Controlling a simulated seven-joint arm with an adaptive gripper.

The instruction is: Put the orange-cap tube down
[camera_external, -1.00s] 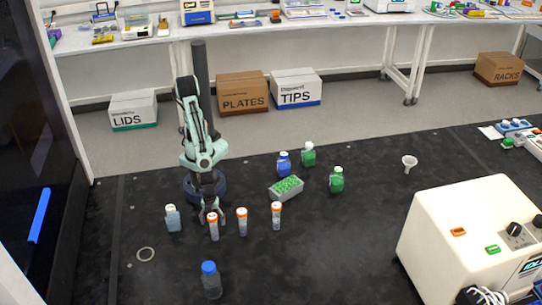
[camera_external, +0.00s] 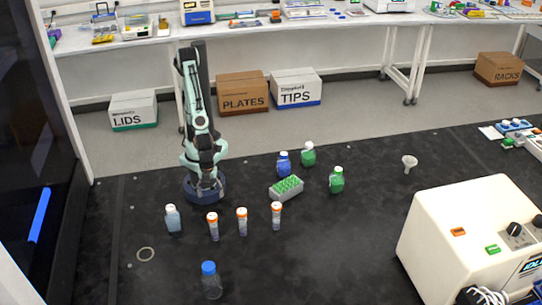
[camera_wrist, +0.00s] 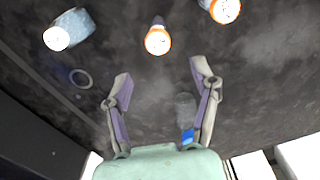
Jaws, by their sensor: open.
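Three orange-cap tubes stand upright and apart on the black bench: a left one (camera_external: 213,228), a middle one (camera_external: 242,222) and a right one (camera_external: 276,217). In the wrist view one orange-cap tube (camera_wrist: 157,40) stands beyond my fingertips, and another (camera_wrist: 225,10) is cut by the top edge. My gripper (camera_wrist: 161,78) is open, with nothing held between its fingers. It is apart from the tubes. In the external view my arm is drawn up over its base, and the fingers cannot be made out clearly.
A white-capped bottle (camera_external: 173,219) stands left of the tubes. A green-filled rack (camera_external: 286,189), blue bottle (camera_external: 284,165) and green bottles (camera_external: 336,181) are behind right. The bench's right-centre is clear.

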